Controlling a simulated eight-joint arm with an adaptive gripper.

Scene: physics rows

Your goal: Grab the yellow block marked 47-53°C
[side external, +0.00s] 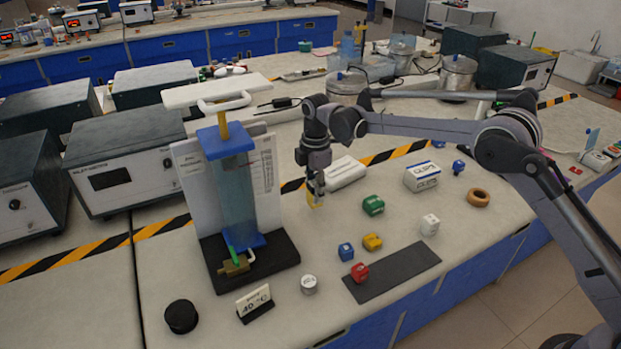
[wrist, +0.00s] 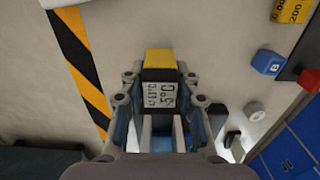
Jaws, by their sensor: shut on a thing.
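My gripper (side external: 316,190) is shut on a yellow block (side external: 315,203), with the fingers pointing down to the left of the green block. In the wrist view the yellow block (wrist: 160,61) sits between the two fingertips (wrist: 160,90). Its label faces the camera and shows °C text that looks like 47-53°C, partly hard to read. The lower part of the block is hidden by the gripper. I cannot tell whether the block touches the table.
A second yellow block (side external: 372,242), a blue block (side external: 346,251), a red block (side external: 360,272), a green block (side external: 373,205) and a white block (side external: 430,225) stand nearby. The glass column apparatus (side external: 237,195) rises to the left. A dark mat (side external: 405,273) lies in front.

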